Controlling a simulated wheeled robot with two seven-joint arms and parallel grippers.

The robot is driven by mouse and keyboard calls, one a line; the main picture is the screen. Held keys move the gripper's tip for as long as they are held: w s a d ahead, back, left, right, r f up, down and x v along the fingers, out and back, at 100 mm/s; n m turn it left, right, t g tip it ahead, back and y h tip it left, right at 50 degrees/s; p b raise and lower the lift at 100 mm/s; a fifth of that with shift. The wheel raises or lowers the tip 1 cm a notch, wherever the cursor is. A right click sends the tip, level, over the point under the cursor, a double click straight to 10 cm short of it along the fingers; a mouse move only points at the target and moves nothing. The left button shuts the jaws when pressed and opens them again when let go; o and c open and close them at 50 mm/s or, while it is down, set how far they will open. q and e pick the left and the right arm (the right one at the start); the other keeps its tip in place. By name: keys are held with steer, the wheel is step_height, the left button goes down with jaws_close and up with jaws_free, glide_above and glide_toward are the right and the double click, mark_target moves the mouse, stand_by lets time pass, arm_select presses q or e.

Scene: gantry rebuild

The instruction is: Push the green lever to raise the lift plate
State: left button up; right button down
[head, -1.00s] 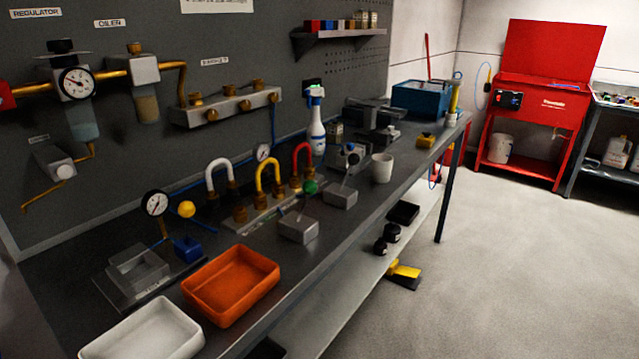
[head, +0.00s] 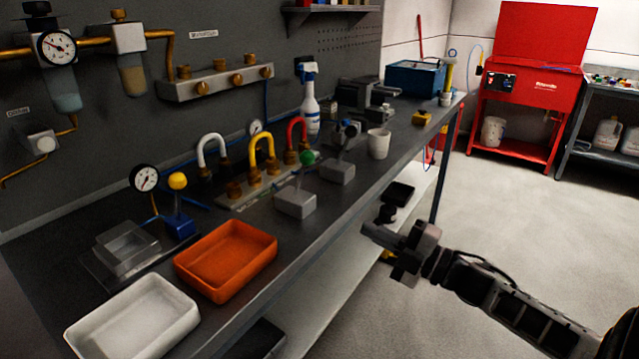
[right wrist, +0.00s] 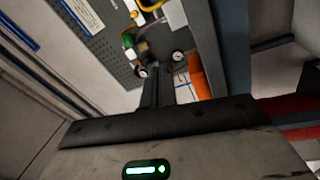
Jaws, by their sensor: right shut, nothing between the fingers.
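The green lever's ball knob (head: 307,157) stands above a grey block (head: 295,203) near the middle of the bench in the head view. Its thin rod is hard to make out. A clear, box-like piece on a dark flat plate (head: 125,250) sits at the bench's left; I cannot tell whether it is the lift plate. My right gripper (head: 369,232) is shut and empty, in front of the bench edge, right of and nearer than the green knob, clearly apart from it. Its fingers (right wrist: 157,92) also show in the right wrist view. My left gripper is not in view.
A yellow-knobbed blue lever (head: 178,182), an orange tray (head: 225,258) and a white tray (head: 135,318) lie at left. A second grey lever block (head: 338,172) and a white cup (head: 379,144) stand right of the green lever. The lower shelf (head: 330,290) juts below; the floor at right is open.

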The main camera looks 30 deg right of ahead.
mark_target(303, 175)
step_height(303, 175, up, 6)
steer(key=d+n+g+y, duration=0.1)
steer(key=n+y, duration=0.3)
steer(key=n, duration=0.2)
arm_select(q)
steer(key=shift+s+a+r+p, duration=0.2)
steer(key=shift+p, duration=0.8)
arm_select(e)
steer(key=w+a+r, duration=0.1)
steer(key=w+a, duration=0.1)
steer(key=w, duration=0.4)
steer(key=w+a+r, duration=0.1)
steer(key=w+a, duration=0.1)
steer(key=w, duration=0.4)
steer(key=shift+a+r, duration=0.2)
steer(key=shift+r, duration=0.05)
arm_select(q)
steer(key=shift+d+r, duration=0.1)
arm_select(e)
steer(key=shift+w, duration=0.1)
